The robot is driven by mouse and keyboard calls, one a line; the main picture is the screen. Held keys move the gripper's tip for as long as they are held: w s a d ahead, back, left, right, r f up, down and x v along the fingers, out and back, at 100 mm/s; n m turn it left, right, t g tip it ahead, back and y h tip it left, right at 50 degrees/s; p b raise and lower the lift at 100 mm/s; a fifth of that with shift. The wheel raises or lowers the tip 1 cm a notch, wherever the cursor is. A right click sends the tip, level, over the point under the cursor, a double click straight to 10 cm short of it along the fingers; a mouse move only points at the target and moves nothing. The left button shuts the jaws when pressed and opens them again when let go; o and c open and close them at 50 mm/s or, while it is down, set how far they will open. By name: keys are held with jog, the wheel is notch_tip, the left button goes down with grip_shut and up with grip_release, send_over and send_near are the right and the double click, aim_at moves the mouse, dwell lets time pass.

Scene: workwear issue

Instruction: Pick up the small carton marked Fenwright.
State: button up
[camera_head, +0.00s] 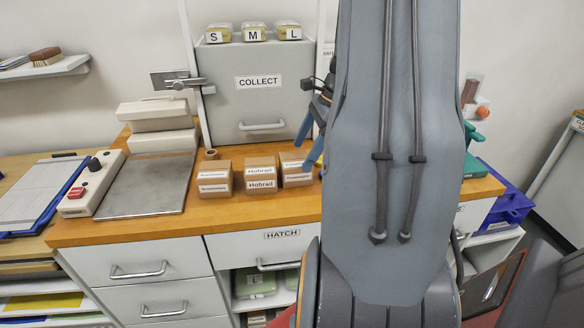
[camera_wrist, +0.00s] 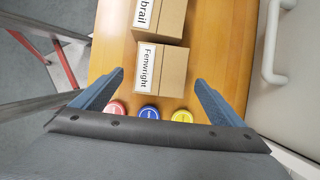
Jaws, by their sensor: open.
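The small brown carton marked Fenwright (camera_wrist: 172,72) lies in the middle of the wrist view, its white label facing left. My gripper (camera_wrist: 160,77) is open and empty, with one blue finger on each side of the carton's near end in the picture. I cannot tell how far above the carton the fingertips are. In the head view, the rightmost carton (camera_head: 296,176) of the row appears to be the same one; its label is too small to read surely. My blue gripper fingers (camera_head: 306,154) show just above it there, with my arm hiding the area to the right.
A Hobrail carton (camera_wrist: 161,17) is close beside the Fenwright one. Red (camera_wrist: 116,107), blue (camera_wrist: 149,112) and yellow (camera_wrist: 182,115) round lids are on its other side. The COLLECT cabinet (camera_head: 270,92) stands behind. A metal plate (camera_head: 148,186) is at the left.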

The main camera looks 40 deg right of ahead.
aim_at(296, 167)
jog(key=shift+p+x, duration=1.2)
jog(key=shift+x, duration=2.2)
jog(key=c, duration=1.3)
